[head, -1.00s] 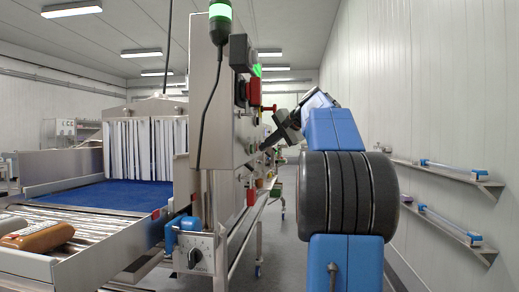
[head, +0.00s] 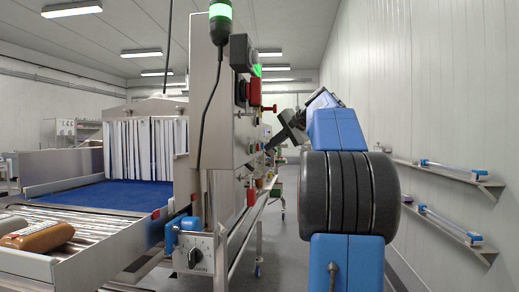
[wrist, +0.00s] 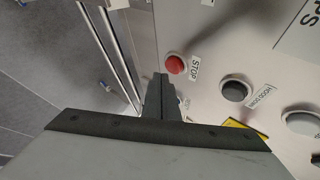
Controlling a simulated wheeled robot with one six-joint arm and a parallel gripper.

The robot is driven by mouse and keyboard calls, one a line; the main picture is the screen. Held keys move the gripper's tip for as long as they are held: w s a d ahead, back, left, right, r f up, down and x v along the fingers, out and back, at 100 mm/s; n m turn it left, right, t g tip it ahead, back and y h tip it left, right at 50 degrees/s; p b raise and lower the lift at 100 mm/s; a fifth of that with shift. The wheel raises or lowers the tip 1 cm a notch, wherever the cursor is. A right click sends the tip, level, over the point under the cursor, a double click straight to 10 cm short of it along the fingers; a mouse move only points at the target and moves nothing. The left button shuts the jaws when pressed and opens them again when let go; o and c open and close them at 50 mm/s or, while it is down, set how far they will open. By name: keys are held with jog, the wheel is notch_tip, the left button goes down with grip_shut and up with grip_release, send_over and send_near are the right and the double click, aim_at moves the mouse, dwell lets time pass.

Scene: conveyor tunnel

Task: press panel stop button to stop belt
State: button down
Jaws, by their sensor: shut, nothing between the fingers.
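The red stop button (wrist: 175,65) shows in the wrist view on the pale panel face (wrist: 205,40), with a STOP label (wrist: 194,68) beside it. My gripper (wrist: 160,78) is shut and empty, its fingertips just below and left of the red button in that view. A gap between tips and button cannot be judged. In the head view my gripper (head: 268,147) is close to the side of the control panel (head: 205,110), and the red stop button cannot be made out there. The blue belt (head: 95,197) runs to a strip curtain.
A black button (wrist: 235,91) labelled HOOD DOWN and a pale button (wrist: 302,123) are on the same panel. A red handle (head: 255,92) sticks out from the panel. Wall shelves (head: 450,172) stand at the right. A brown package (head: 38,236) lies on rollers.

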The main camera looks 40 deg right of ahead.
jog(key=shift+s+d, duration=1.6)
jog(key=shift+s, duration=0.3)
